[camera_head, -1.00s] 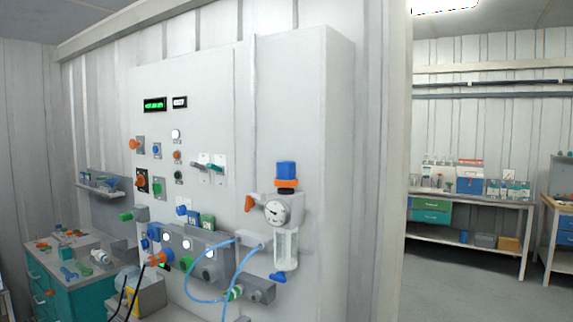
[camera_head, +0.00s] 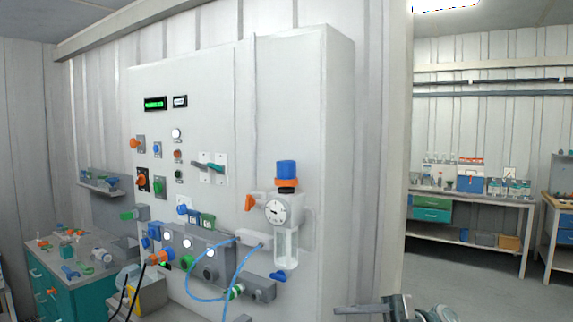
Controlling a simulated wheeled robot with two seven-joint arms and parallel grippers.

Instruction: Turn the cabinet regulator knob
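The regulator is mounted low on the right part of the grey-white cabinet (camera_head: 290,90). Its knob (camera_head: 286,169) is a blue block on top, above an orange ring (camera_head: 287,185). Below are a round white gauge (camera_head: 276,211) and a clear bowl (camera_head: 287,245) with a blue fitting under it. An orange lever (camera_head: 250,202) sticks out at its left. My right gripper (camera_head: 345,309) shows at the bottom edge, below and right of the regulator, well apart from the knob. Its finger opening cannot be made out. My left gripper is not in view.
Blue hoses (camera_head: 205,299) loop out in front of the cabinet below the regulator. Other knobs, switches and a green display (camera_head: 155,103) lie to the left. A teal drawer bench (camera_head: 85,292) stands at far left. Floor (camera_head: 460,268) is open right of the cabinet.

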